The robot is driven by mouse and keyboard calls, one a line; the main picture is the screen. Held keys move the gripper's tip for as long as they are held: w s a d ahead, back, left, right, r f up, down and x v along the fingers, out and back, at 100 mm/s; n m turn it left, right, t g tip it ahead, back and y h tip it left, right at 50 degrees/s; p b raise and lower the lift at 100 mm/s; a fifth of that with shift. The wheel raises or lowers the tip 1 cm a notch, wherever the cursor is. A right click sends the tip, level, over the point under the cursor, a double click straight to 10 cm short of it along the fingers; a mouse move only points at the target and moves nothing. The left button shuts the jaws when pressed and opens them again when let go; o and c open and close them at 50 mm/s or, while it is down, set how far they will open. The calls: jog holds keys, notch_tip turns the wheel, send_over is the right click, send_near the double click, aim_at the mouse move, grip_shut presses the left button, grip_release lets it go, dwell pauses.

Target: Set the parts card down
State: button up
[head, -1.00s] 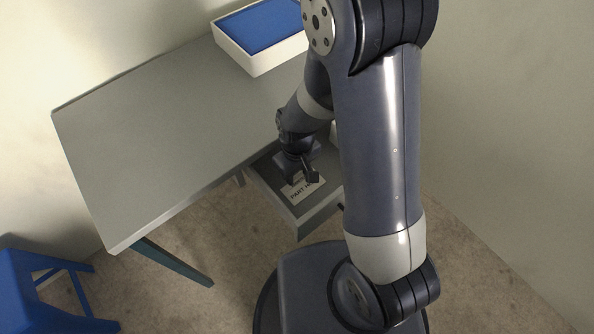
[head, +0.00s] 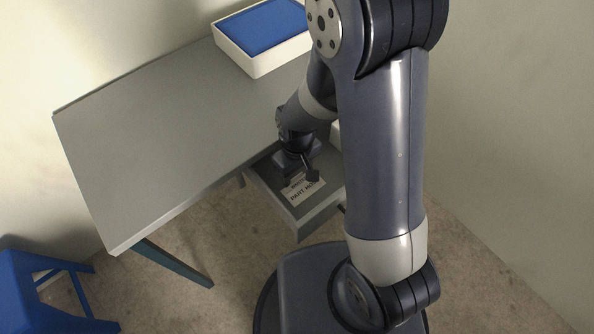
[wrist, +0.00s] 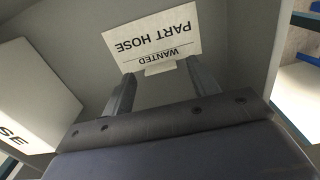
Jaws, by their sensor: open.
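The parts card (head: 305,192) is white with black print and lies on the floor of the open drawer (head: 316,218). In the wrist view the card (wrist: 155,38) reads "WANTED" and "PART HOSE", upside down, and has a small tab on its near edge. My gripper (head: 301,180) is over the drawer, at the card's near end. In the wrist view its two fingers are spread apart, one on each side of the tab, and nothing is seen held between them. Whether the fingertips still touch the card, I cannot tell.
A pale box (wrist: 50,85) with a label ending in "SE" stands left of the card in the wrist view. The grey table (head: 150,140) has a white tray (head: 238,57) with a blue inside at the back and is otherwise bare. A blue stool (head: 40,290) stands at lower left.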

aim_at(297, 176)
notch_tip(297, 176, up, 11)
jog(key=p, duration=0.2)
dwell(1.4)
